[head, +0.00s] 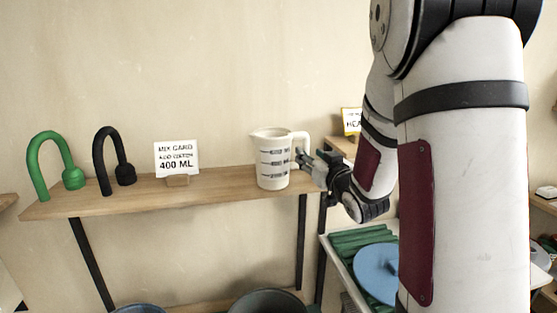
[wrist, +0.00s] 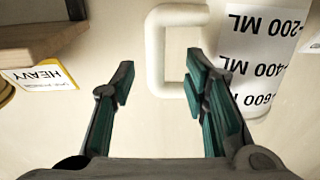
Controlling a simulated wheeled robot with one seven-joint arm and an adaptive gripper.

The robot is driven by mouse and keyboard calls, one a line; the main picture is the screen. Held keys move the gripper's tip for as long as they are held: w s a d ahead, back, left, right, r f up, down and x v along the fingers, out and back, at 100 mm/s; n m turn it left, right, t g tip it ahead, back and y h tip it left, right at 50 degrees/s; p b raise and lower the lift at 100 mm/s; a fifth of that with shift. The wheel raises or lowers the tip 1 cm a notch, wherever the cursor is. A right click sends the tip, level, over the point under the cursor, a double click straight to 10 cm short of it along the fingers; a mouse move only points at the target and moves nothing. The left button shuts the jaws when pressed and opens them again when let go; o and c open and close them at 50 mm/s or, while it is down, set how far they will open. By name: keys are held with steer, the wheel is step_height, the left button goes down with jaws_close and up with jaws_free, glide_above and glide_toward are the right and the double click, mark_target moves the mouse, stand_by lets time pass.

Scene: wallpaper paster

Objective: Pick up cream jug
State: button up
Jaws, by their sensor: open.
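The cream jug (head: 272,160) stands upright near the right end of the wooden shelf in the head view. It has a spout at the left, a handle at the right and dark measuring marks. My gripper (head: 303,160) is at the handle side of the jug. In the wrist view the jug body (wrist: 257,70) is at the upper right, with its handle (wrist: 155,48) reaching left. My gripper (wrist: 158,75) is open there, with green-padded fingers apart. The right finger overlaps the handle's opening in the picture; whether it touches the jug I cannot tell.
The shelf (head: 225,182) also holds a card reading 400 ML (head: 177,158), a black hooked object (head: 113,162) and a green one (head: 52,165). A HEAVY card (wrist: 45,78) is at the left in the wrist view. A blue disc (head: 376,272) lies lower right.

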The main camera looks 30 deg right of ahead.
mark_target(307, 150)
steer(key=shift+w+d+p, duration=0.1)
steer(key=shift+w+d, duration=0.15)
steer(key=shift+w, duration=0.65)
steer(key=shift+w+d+p, duration=0.1)
steer(key=shift+w+d, duration=0.1)
steer(key=shift+w, duration=0.7)
steer(key=shift+w+d+p, duration=0.1)
steer(key=shift+w+d, duration=0.15)
steer(key=shift+w, duration=0.65)
jaws_close()
